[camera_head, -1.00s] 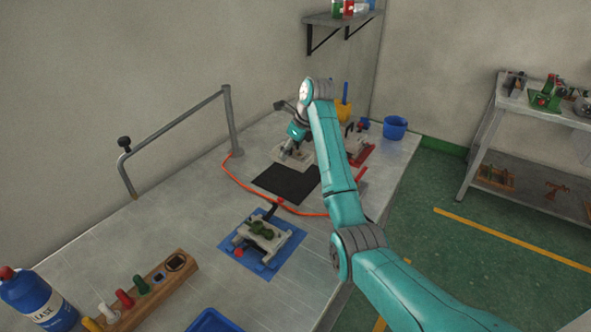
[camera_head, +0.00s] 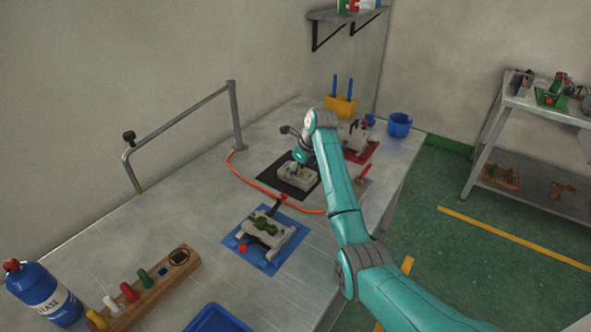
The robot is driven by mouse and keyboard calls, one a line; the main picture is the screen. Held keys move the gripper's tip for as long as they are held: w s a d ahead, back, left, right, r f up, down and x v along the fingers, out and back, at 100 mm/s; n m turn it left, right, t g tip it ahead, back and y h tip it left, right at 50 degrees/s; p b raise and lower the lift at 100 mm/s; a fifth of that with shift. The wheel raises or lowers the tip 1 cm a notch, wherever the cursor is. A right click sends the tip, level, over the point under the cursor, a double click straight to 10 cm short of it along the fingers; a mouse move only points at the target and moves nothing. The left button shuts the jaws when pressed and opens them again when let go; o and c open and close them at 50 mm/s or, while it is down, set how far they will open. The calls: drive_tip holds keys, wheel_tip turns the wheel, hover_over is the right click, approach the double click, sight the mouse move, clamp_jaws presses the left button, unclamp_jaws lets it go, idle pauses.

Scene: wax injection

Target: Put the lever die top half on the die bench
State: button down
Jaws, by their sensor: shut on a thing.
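A light grey die half (camera_head: 299,178) is held under my gripper (camera_head: 302,164), over the black mat (camera_head: 270,179). I cannot tell whether it touches the mat. My gripper is shut on it, its fingers small and partly hidden by my wrist. It appears to be the lever die top half. A matching grey lever die part (camera_head: 284,241) with a green piece (camera_head: 266,225), a dark lever and a red knob lies on the blue mat (camera_head: 268,267) nearer the front. The grey metal bench (camera_head: 185,225) carries both mats.
A red hose (camera_head: 246,181) curves around the black mat. Another die (camera_head: 352,133) on a red base, a yellow holder (camera_head: 341,105) and a blue cup (camera_head: 400,125) stand behind. A metal rail (camera_head: 185,122) borders the left. A wooden tool block (camera_head: 155,290) and blue bottle (camera_head: 45,295) are front left.

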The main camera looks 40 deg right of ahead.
drive_tip(key=shift+c, duration=0.7)
unclamp_jaws()
drive_tip(key=shift+f, duration=0.1)
drive_tip(key=v, duration=1.2)
